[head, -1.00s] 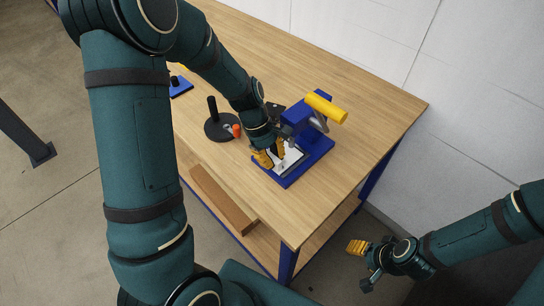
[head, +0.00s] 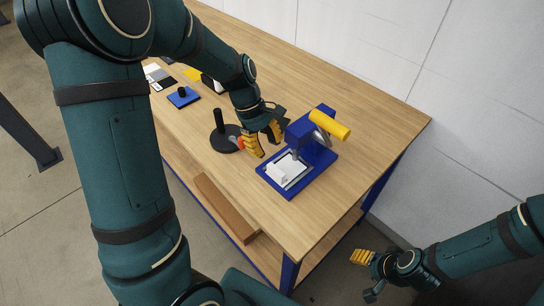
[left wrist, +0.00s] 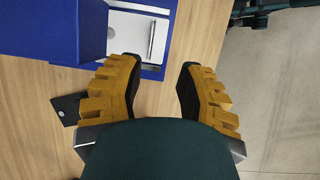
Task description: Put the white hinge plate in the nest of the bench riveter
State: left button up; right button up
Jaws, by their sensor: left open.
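The bench riveter (head: 310,150) is a blue press with a yellow handle, near the right end of the wooden bench. The white hinge plate (head: 281,171) lies in the nest area on its blue base, with a raised part at its near side. In the left wrist view the riveter (left wrist: 78,25) is at the top left, with a white part at the top edge. My left gripper (head: 264,139) is open and empty, left of the riveter and apart from the plate. Its spread fingers also show in the left wrist view (left wrist: 158,68). My right gripper (head: 366,274) hangs beyond the bench's near right corner; its opening is unclear.
A black round stand with a post (head: 219,122) and a small orange item stand left of my left gripper. A blue block with a black knob (head: 183,97) is farther left. A brown bar (head: 225,207) lies on the lower shelf.

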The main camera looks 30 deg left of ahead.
pick_arm(q)
jog(key=shift+v, duration=1.6)
pick_arm(e)
jog(key=shift+r, duration=0.25)
